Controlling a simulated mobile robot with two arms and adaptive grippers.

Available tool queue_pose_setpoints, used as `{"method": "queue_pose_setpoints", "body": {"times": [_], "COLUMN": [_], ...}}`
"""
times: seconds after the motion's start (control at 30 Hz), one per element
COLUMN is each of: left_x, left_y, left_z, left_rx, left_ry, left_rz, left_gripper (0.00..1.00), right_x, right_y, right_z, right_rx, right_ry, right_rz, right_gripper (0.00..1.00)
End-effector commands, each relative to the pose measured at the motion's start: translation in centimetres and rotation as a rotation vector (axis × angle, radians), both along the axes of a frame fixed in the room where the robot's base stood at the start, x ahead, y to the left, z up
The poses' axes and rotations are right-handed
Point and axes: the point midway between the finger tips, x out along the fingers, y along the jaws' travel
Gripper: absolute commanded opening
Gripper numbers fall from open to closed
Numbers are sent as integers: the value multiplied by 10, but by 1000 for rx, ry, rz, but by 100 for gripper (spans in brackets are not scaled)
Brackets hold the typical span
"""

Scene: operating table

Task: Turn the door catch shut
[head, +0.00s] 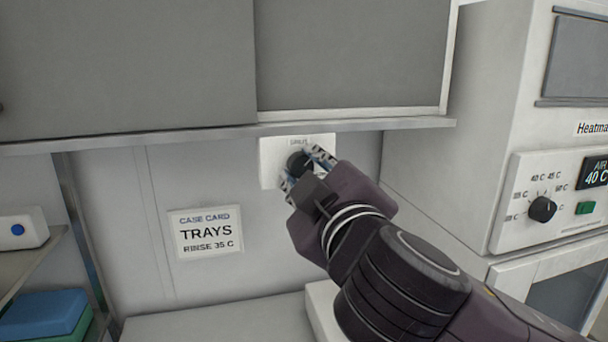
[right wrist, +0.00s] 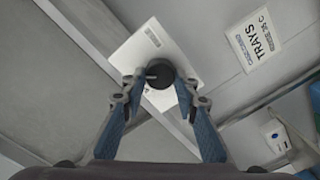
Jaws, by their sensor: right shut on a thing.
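A round black knob (head: 297,161) sits on a small white plate (head: 270,157) on the wall below the grey cabinet doors. I take it for the door catch; the plate's small label is too blurred to read surely. My right gripper (head: 303,168) is shut on the knob, one finger on each side, and hides part of it. In the right wrist view the knob (right wrist: 159,75) sits between the two blue fingers (right wrist: 160,88), and a pale mark on its face points left. My left gripper is not in view.
A case card (head: 206,232) reading "TRAYS, RINSE 35 C" is on the wall at left. A warming cabinet (head: 500,225) with its own black dial (head: 542,208) stands at right. A shelf edge (head: 220,131) runs just above the plate. Blue trays (head: 42,314) lie lower left.

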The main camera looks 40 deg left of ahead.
Motion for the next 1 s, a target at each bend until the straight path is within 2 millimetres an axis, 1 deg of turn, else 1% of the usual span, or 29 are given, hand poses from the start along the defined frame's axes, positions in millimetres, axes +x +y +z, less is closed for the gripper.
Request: {"method": "queue_pose_setpoints", "body": {"times": [0.3,0.6,0.8,1.0], "left_x": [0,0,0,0], "left_y": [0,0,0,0], "left_z": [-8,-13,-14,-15], "left_rx": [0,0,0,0], "left_ry": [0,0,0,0], "left_rz": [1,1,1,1], "left_gripper": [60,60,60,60], "right_x": [0,0,-1,-1], "right_y": [0,0,1,1], "right_z": [-3,-3,-4,-4], "right_rx": [-198,-359,-433,-474], "right_ry": [-230,-417,-504,-552], "right_rz": [-2,-1,0,0], "right_gripper": [4,4,4,4]}}
